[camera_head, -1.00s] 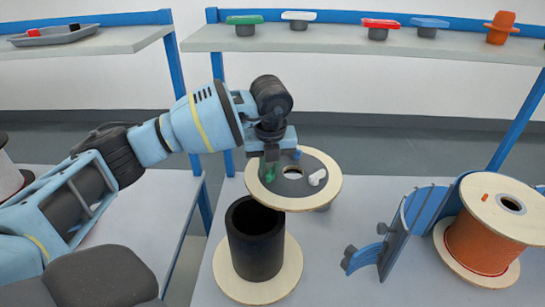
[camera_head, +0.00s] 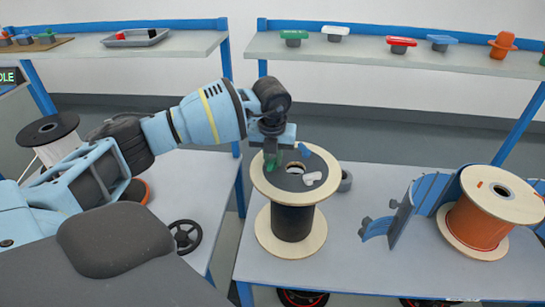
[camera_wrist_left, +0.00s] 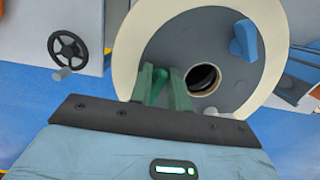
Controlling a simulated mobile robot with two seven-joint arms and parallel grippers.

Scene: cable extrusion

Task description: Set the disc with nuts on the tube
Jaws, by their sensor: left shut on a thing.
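The disc (camera_head: 333,172), pale wood-coloured with a dark middle and a central hole, lies over the top of the black tube (camera_head: 292,224) and looks to rest on it. The tube stands upright on a round pale base flange (camera_head: 266,241). On the disc are a green nut (camera_head: 271,164), a blue nut (camera_head: 304,149) and a white nut (camera_head: 313,178). My left gripper (camera_head: 270,155) is shut on the green nut at the disc's left. In the left wrist view, my left gripper (camera_wrist_left: 163,85) is over the disc (camera_wrist_left: 135,45). The right gripper is not in view.
An orange cable spool (camera_head: 476,225) stands at the right beside a blue curved bracket (camera_head: 430,192). A shelf (camera_head: 360,52) with coloured parts runs along the back. The front right of the table is clear.

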